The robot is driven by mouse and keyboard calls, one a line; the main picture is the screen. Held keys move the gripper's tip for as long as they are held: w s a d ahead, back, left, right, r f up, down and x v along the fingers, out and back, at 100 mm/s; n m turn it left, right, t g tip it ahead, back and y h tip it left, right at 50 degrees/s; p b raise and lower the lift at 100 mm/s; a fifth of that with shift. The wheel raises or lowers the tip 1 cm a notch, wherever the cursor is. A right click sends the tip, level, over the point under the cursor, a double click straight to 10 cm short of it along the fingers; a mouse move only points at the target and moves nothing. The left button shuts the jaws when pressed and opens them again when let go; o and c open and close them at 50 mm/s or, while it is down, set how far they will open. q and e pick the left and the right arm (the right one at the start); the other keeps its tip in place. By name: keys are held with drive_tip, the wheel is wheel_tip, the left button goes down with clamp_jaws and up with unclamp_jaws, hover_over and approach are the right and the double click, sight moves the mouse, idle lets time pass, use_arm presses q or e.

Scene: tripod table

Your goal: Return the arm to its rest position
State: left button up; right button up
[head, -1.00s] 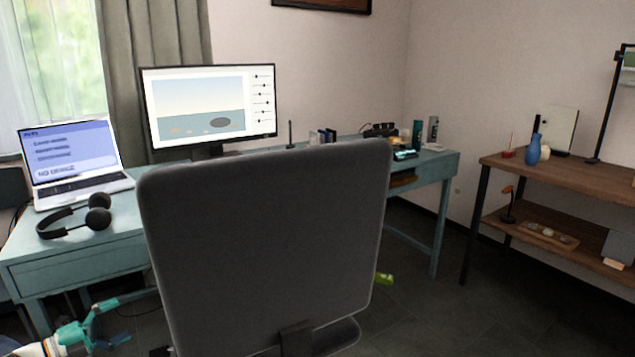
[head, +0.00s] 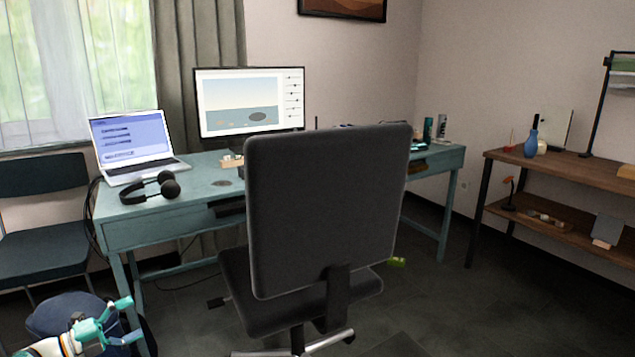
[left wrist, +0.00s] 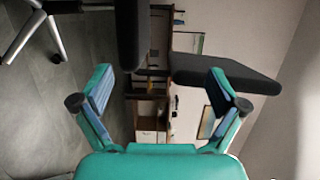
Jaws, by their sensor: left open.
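My left gripper (head: 128,320) is at the lower left of the head view, teal and white, low in front of the blue desk. It also shows in the left wrist view (left wrist: 160,82), its two fingers wide apart with nothing between them. It is in front of a dark blue rounded thing (head: 62,312) on the floor; whether they touch I cannot tell. My right gripper is not in view.
A dark office chair (head: 325,205) stands in front of the blue desk (head: 150,232), which bears a laptop (head: 135,150), headphones (head: 153,188) and a monitor (head: 250,102). Another chair (head: 45,255) is at the left. A wooden shelf (head: 560,165) stands right. Dark floor (head: 430,310) is open at the lower right.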

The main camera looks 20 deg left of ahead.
use_arm(q)
drive_tip(key=w+d+f+m+g+b, duration=0.1)
drive_tip(key=w+d+f+m+g, duration=0.2)
drive_tip(key=d+f, duration=0.4)
drive_tip(key=w+d+f+m+g, duration=0.25)
drive_tip(key=d+f, duration=0.25)
drive_tip(key=f, duration=0.3)
drive_tip(key=s+d+f+m+g+b, duration=0.1)
drive_tip(key=s+d+f+m+g, duration=0.2)
drive_tip(key=d+f+m+g, duration=0.7)
drive_tip(key=s+d+f+m+y+b, duration=0.1)
drive_tip(key=s+d+f+m, duration=0.2)
drive_tip(key=s+d+m, duration=0.35)
drive_tip(key=s+d+f+m+y+b, duration=0.1)
drive_tip(key=s+d+f+m, duration=0.2)
drive_tip(key=d+m, duration=0.5)
drive_tip(key=s+d+f+m+y, duration=0.1)
drive_tip(key=s+d+f+m, duration=0.35)
drive_tip(key=d, duration=0.45)
drive_tip(key=s+d+r+m+b, duration=0.1)
drive_tip(key=s+d+r+m, duration=0.2)
drive_tip(key=s+d+m, duration=0.65)
wheel_tip(320, 180, up, 38)
drive_tip(key=w+a+m+p, duration=0.2)
drive_tip(key=m+p, duration=0.1)
drive_tip(key=p, duration=3.4)
drive_tip(key=shift+w+a+p, duration=0.3)
drive_tip(key=shift+p, duration=0.1)
